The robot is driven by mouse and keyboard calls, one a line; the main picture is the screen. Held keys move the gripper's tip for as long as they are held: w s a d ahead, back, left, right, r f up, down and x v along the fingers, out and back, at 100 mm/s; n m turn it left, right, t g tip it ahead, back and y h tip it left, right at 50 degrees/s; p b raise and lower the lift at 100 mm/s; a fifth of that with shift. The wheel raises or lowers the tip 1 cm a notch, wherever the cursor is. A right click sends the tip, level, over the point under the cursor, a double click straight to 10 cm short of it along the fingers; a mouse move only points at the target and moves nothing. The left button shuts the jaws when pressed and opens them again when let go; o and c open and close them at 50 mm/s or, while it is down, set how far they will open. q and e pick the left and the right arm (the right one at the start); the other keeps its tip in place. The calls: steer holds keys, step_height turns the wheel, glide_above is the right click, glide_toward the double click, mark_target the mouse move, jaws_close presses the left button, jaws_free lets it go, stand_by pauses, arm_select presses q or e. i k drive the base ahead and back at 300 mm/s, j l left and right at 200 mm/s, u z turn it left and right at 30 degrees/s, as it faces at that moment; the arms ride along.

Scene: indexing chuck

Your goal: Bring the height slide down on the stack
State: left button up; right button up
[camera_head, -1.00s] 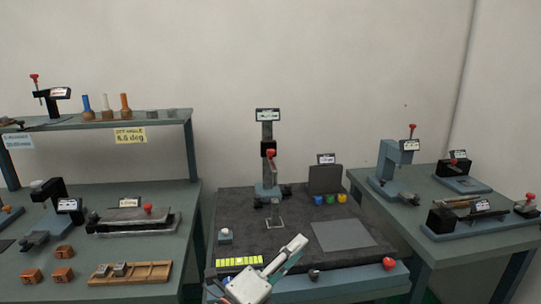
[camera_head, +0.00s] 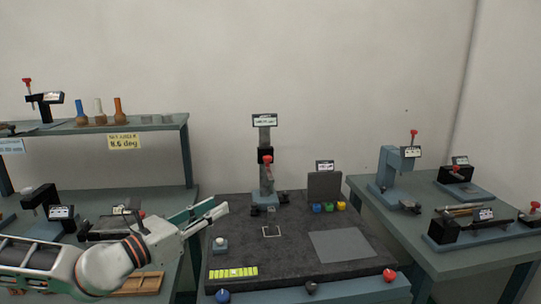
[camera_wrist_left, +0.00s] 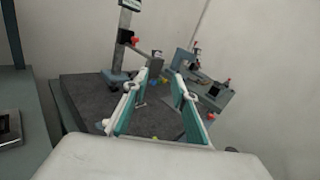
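The height gauge stands at the back of the dark slab, with an upright column (camera_head: 265,137) and a display (camera_head: 264,120) on top. Its black slide (camera_head: 265,155) with a red knob sits partway up the column, above the blue-grey base (camera_head: 267,198). The column and red knob also show in the wrist view (camera_wrist_left: 126,36). I cannot make out a stack under the slide; a small white outline (camera_head: 271,231) lies before the base. My left gripper (camera_head: 221,207) is open and empty, left of the gauge and apart from it. My right gripper is out of view.
A dark panel (camera_head: 324,186) with blue, green and yellow knobs stands right of the gauge. A grey mat (camera_head: 342,245), a white button block (camera_head: 221,244) and a yellow strip (camera_head: 233,272) lie on the slab (camera_head: 300,265). Side benches hold other instruments.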

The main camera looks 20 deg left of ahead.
mark_target(265, 154)
steer(key=i, duration=0.9)
